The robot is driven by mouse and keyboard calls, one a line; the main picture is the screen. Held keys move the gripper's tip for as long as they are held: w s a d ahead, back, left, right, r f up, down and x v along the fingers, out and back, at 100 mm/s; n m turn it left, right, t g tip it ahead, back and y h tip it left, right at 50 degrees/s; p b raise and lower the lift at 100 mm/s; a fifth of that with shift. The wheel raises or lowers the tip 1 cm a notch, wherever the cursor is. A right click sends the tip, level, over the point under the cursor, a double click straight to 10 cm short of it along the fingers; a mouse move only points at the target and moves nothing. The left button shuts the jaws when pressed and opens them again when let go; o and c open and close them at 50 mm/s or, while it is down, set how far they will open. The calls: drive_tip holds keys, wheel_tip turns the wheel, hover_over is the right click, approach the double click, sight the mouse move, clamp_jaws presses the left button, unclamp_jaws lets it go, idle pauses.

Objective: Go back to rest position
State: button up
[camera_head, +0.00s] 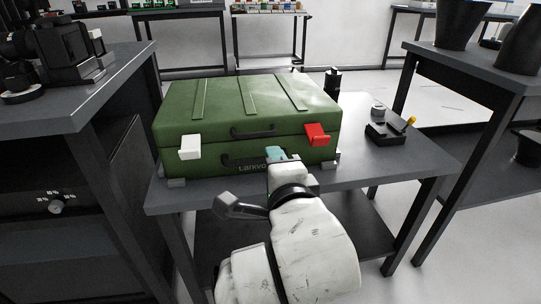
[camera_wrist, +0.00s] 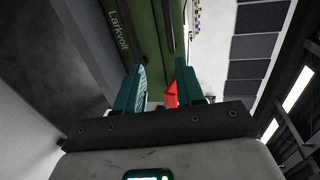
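My gripper (camera_head: 281,156) is in front of the green case at its lower right front, close to the red latch. In the wrist view its two teal fingers (camera_wrist: 157,88) stand apart, with a gap between them and nothing clearly held. The green case (camera_head: 215,105) sits closed on the grey table, with a white latch (camera_head: 190,147) at left and a red latch (camera_head: 317,135) at right. The red latch also shows in the wrist view (camera_wrist: 171,95), beside the right finger; I cannot tell whether they touch. My white arm reaches up from the bottom of the head view.
The grey table (camera_head: 408,163) holds a small black device (camera_head: 386,131) with an orange knob and a dark bottle-like object (camera_head: 333,80). A dark bench (camera_head: 95,85) stands at left, and another table (camera_head: 475,66) with black containers at right. Pale floor lies between them.

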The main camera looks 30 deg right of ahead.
drive_tip(key=shift+s+a+r, duration=0.1)
drive_tip(key=shift+s+a, duration=0.05)
drive_tip(key=shift+s, duration=0.35)
drive_tip(key=s+d+f+n+g, duration=0.2)
drive_tip(key=s+d+f+n, duration=0.15)
drive_tip(key=f, duration=0.35)
drive_tip(key=s+d+f+n+g+y, duration=0.1)
drive_tip(key=s+d+f+n+g, duration=0.15)
drive_tip(key=f+n, duration=0.35)
drive_tip(key=s+d+f+n+g, duration=0.2)
drive_tip(key=d+f+n+g, duration=0.15)
drive_tip(key=f, duration=0.55)
drive_tip(key=s+a+f+n+g+y, duration=0.25)
drive_tip(key=s+f+n+g, duration=0.45)
drive_tip(key=s+f, duration=0.9)
drive_tip(key=s+r+n+t+y+p, duration=0.1)
drive_tip(key=s+r+p, duration=0.2)
drive_tip(key=r+p, duration=3.3)
drive_tip(key=shift+r, duration=0.75)
drive_tip(key=shift+a, duration=0.1)
